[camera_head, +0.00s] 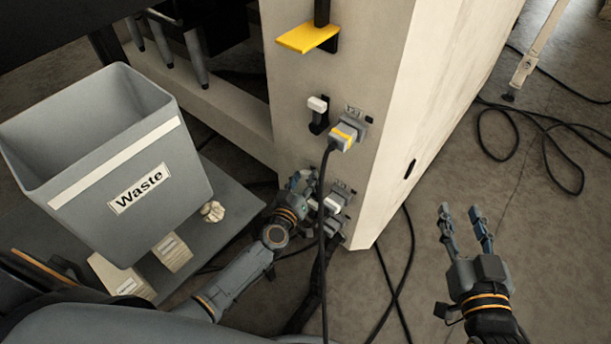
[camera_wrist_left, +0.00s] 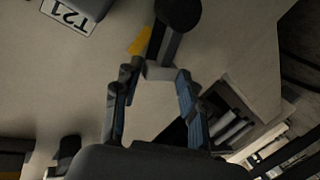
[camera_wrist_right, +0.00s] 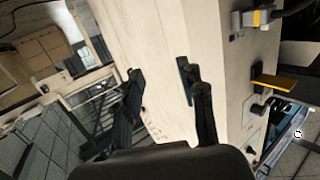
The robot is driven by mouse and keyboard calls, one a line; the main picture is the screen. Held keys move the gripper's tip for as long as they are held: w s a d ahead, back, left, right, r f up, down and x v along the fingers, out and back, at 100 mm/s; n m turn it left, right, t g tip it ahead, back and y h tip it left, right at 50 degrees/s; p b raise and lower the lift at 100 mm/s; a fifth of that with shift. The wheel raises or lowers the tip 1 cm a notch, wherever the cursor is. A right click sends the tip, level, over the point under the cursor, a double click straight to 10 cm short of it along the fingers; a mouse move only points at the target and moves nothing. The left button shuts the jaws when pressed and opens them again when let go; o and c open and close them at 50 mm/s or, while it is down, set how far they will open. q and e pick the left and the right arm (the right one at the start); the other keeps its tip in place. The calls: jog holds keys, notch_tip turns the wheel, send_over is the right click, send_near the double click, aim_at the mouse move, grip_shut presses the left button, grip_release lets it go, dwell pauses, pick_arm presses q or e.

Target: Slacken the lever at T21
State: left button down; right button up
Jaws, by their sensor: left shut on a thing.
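The T21 label (camera_wrist_left: 68,15) shows upside down in the left wrist view, on the pale panel (camera_head: 385,190). My left gripper (camera_head: 307,188) is low on the panel's front, left of the lower grey connector (camera_head: 338,196). In the left wrist view its fingers (camera_wrist_left: 158,78) are closed on the grey end of a lever (camera_wrist_left: 160,70); a dark round part lies beyond it. The fingers hide most of the lever in the head view. My right gripper (camera_head: 462,212) is open and empty, over the floor right of the panel.
An upper lever with a white end (camera_head: 318,104) sits beside a yellow-banded connector (camera_head: 345,135) whose cable hangs down. A yellow handle (camera_head: 307,38) juts out above. The grey Waste bin (camera_head: 100,150) stands left. Loose cables (camera_head: 545,130) lie on the floor right.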

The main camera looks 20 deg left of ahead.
pick_arm(q)
jog(key=shift+w+a+f+n+g+p, duration=0.15)
jog(key=shift+a+n+g+p, duration=0.2)
jog(key=shift+n+p, duration=0.45)
jog(key=shift+a+f+h, duration=0.1)
jog(key=shift+h, duration=0.3)
pick_arm(e)
jog(key=s+d+f+g+h, duration=0.2)
jog(key=s+f+g, duration=0.3)
jog(key=f, duration=0.3)
jog(key=shift+d+f+g, duration=0.3)
jog(key=shift+f+g, duration=0.05)
jog(key=shift+g, duration=0.15)
pick_arm(q)
jog(key=c, duration=0.8)
grip_release()
pick_arm(e)
jog(key=shift+s+f, duration=0.1)
